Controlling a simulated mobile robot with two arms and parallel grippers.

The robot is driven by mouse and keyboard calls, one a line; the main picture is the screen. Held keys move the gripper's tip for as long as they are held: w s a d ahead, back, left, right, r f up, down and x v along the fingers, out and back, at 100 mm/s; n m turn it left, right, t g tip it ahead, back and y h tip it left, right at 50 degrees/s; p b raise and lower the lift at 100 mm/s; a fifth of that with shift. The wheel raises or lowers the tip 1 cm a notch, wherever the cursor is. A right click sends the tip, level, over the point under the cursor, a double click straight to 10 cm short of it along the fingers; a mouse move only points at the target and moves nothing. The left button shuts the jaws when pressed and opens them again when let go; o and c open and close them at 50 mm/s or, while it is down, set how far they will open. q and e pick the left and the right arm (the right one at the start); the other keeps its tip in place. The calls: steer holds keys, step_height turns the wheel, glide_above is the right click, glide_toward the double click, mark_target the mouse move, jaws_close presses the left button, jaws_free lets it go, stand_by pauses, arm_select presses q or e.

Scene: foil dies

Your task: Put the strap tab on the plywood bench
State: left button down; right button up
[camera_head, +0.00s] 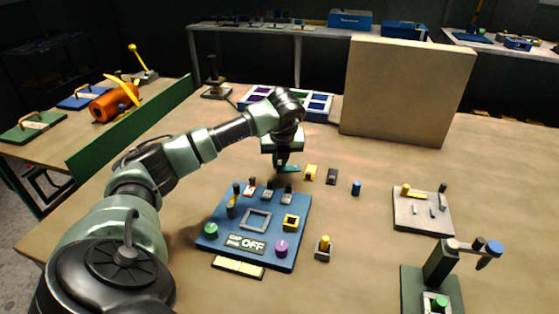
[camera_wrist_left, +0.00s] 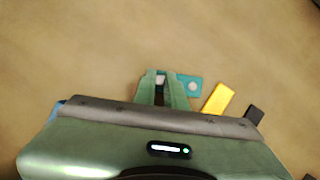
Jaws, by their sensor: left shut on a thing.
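My left gripper (camera_head: 283,165) is shut on a flat teal piece, which I take to be the strap tab (camera_head: 292,169). In the left wrist view the tab (camera_wrist_left: 192,86) sticks out to the right of the fingers (camera_wrist_left: 163,77) and has a pale round spot. The fingers hide its other end. The tab is low over the plywood bench (camera_head: 355,240), behind the blue panel; I cannot tell whether it touches the wood. My right gripper is not in view.
A yellow block (camera_head: 310,172) and a dark block (camera_head: 332,177) lie just right of the tab. The blue control panel (camera_head: 262,222) is in front. An upright board (camera_head: 405,90) stands behind.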

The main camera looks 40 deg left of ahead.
arm_select(q)
steer(key=c, duration=1.5)
jaws_free()
steer(key=v, duration=1.2)
